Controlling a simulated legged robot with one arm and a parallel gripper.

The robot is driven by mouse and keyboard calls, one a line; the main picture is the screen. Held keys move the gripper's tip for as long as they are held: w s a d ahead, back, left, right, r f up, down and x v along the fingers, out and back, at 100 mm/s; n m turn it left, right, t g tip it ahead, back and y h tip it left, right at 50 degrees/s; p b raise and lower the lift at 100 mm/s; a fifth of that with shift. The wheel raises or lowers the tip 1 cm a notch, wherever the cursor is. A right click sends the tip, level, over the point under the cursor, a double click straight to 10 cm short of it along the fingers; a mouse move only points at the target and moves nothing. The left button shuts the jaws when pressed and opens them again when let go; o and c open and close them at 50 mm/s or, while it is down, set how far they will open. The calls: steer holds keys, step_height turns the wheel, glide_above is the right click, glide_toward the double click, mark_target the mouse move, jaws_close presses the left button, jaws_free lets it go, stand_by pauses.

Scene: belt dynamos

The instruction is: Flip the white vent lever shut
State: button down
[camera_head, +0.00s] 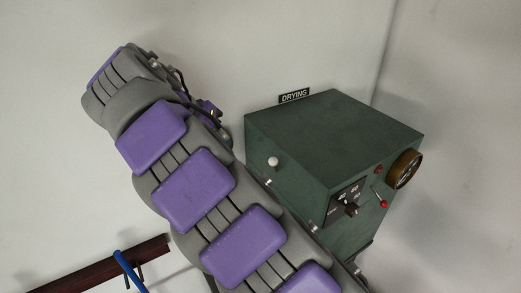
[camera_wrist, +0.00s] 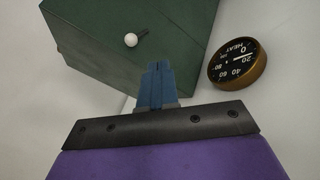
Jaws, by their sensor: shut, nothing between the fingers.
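The white vent lever shows as a white ball knob (camera_wrist: 130,40) on a short dark stem in the wrist view, on a face of the dark green box (camera_wrist: 85,25). In the head view the white knob (camera_head: 273,161) is on the left face of the green box (camera_head: 335,130). My gripper (camera_wrist: 157,68) is shut and empty, its blue fingers pointing toward the box. In the wrist view the fingertips appear below and right of the knob, apart from it in the picture. The depth gap is unclear. In the head view my arm partly covers the box's lower left.
A brass-rimmed round gauge (camera_wrist: 238,64) marked HEAT is right of the fingers; its rim (camera_head: 405,169) also shows in the head view. A dial (camera_head: 345,204) and a red-tipped lever (camera_head: 381,199) are on the box's right face. A DRYING sign (camera_head: 294,96) is behind it. A dark red rail (camera_head: 90,268) is lower left.

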stand_by(0.4)
steer(key=w+d+f+p, duration=0.1)
steer(key=w+d+f, duration=0.2)
steer(key=d+f, duration=0.5)
steer(key=shift+w+d, duration=0.3)
steer(key=shift+d, duration=0.05)
stand_by(0.4)
steer(key=shift+s+f+b, duration=0.1)
steer(key=shift+f+b, duration=0.1)
steer(key=shift+b, duration=0.3)
steer(key=shift+s+d+t+y+b, duration=0.25)
steer(key=shift+s+t+y+b, duration=0.2)
steer(key=shift+b, duration=0.6)
